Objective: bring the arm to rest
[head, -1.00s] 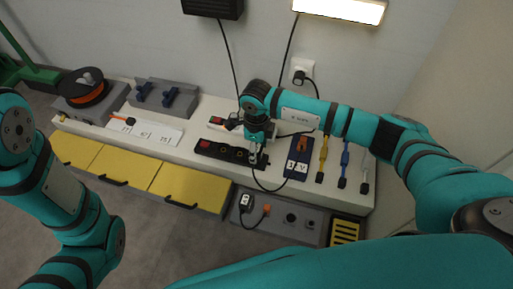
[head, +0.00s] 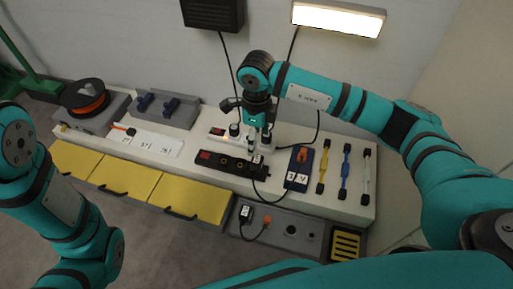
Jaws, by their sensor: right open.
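My right gripper (head: 262,134) is open and points down over the bench, just behind the black power strip (head: 230,164). A plug (head: 257,160) with a black cord sits at the right end of that strip, close in front of the fingers; I cannot tell if they touch. My right arm reaches in from the right, bent at the wrist above the bench. My left arm hangs at the left edge of the head view, and its gripper is out of frame.
A white power strip (head: 218,133) lies behind the black one, partly hidden by my gripper. Yellow drawers (head: 190,195) front the bench. An orange spool (head: 88,97) stands left.

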